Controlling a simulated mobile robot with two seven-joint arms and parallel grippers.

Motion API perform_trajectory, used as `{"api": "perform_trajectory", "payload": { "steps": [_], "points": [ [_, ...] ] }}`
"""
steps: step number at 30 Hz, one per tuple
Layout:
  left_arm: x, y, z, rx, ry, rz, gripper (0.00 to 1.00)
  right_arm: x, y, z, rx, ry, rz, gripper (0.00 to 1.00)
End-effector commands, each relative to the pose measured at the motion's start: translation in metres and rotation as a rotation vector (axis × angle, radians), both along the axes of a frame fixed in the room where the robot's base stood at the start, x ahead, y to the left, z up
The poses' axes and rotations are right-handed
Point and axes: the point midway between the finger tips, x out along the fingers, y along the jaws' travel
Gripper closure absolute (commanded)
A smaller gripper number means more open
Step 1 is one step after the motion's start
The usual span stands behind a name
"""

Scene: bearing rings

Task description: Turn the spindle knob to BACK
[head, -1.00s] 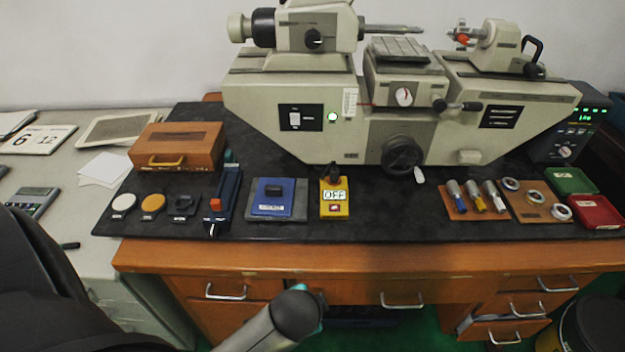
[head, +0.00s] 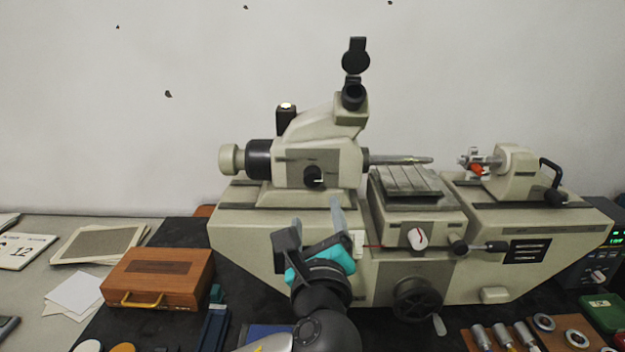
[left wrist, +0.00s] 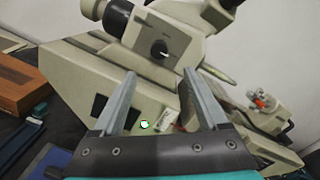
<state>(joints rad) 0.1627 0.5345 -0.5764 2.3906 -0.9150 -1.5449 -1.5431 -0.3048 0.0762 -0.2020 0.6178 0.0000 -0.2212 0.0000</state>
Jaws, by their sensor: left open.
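The spindle knob (head: 314,177) is a small black round knob with a light pointer mark on the grey headstock (head: 290,172) of the machine. It also shows in the left wrist view (left wrist: 159,49), above and beyond the fingertips. The lettering around it is too small to read. My left gripper (head: 312,222) is in front of the machine, below the knob, fingers pointing up and toward it. Its two fingers show apart and empty in the left wrist view (left wrist: 158,85). It does not touch the knob. My right gripper is not in view.
A wooden box (head: 158,276) stands at the left on the black mat. A spindle shaft (head: 400,160) and stage (head: 405,190) are right of the headstock. A handwheel (head: 417,299) is on the machine's front. The wall space above is clear.

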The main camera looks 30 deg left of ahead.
Motion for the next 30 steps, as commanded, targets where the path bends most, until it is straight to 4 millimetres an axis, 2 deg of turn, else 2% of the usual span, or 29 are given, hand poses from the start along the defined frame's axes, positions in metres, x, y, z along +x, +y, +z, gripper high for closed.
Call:
{"api": "perform_trajectory", "payload": {
  "steps": [5,15,21,30],
  "points": [
    [0.031,0.023,0.001,0.001,-0.003,0.005,0.24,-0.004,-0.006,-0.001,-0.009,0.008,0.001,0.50],
    [0.085,0.059,0.000,-0.003,-0.003,0.004,0.24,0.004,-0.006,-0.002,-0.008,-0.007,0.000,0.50],
    [0.104,0.071,0.000,-0.003,0.000,0.002,0.24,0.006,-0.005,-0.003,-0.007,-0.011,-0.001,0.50],
    [0.111,0.076,0.000,-0.006,-0.002,0.001,0.24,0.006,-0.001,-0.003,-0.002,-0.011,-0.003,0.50]
  ]
}}
